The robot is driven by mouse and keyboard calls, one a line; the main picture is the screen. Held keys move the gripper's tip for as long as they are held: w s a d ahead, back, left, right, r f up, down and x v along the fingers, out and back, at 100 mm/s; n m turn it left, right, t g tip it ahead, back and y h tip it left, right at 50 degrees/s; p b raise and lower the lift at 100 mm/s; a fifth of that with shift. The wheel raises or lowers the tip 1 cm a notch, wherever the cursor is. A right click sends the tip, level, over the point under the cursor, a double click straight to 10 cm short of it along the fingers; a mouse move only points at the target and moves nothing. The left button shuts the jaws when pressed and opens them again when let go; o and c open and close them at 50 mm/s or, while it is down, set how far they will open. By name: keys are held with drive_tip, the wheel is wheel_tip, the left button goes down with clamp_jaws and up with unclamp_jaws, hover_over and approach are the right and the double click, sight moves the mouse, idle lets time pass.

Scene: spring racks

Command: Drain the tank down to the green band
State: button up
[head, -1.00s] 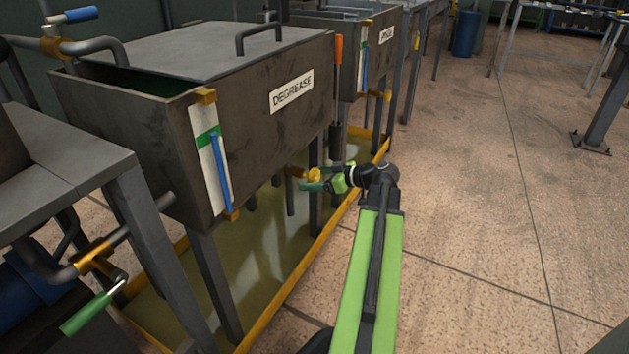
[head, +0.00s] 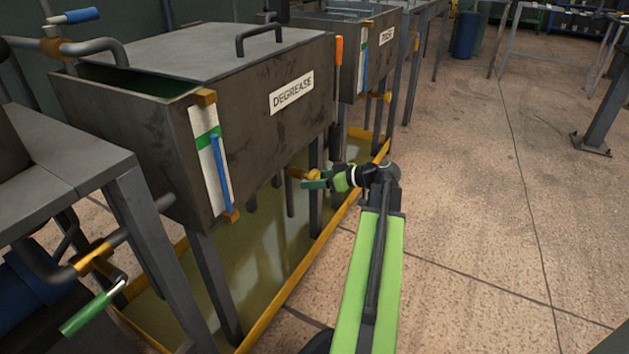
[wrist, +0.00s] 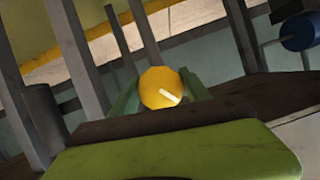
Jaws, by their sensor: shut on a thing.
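The tank labelled DEGREASE (head: 265,115) stands at the left with its grey lid mostly over it. Its front carries a white gauge (head: 222,200) with a green band (head: 206,141) and a blue column (head: 218,165). The column's top stands at about the lower part of the band. A yellow round valve knob (head: 311,174) sits low under the tank. My gripper (head: 314,182) is shut on this knob. In the wrist view the knob (wrist: 161,86) lies between my green fingers, with a white mark slanting across its face.
A yellow-rimmed tray (head: 292,285) with liquid lies under the tank. A second tank (head: 350,55) stands behind. A green-handled valve (head: 92,313) is at lower left, and a blue-handled pipe (head: 82,15) at upper left.

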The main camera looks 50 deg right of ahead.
drive_tip(key=m+y+b, duration=0.1)
drive_tip(key=m+y, duration=0.1)
drive_tip(key=shift+f+m, duration=0.15)
drive_tip(key=shift+m, duration=0.25)
drive_tip(key=shift+m+y+b, duration=0.7)
drive_tip(key=shift+m+b, duration=0.05)
drive_tip(key=shift+m, duration=0.45)
drive_tip(key=shift+a+r, duration=0.1)
drive_tip(key=shift+r, duration=0.1)
drive_tip(key=o, duration=1.4)
drive_tip(key=shift+s, duration=0.1)
drive_tip(key=shift+p+v, duration=2.25)
drive_tip(key=shift+v, duration=6.45)
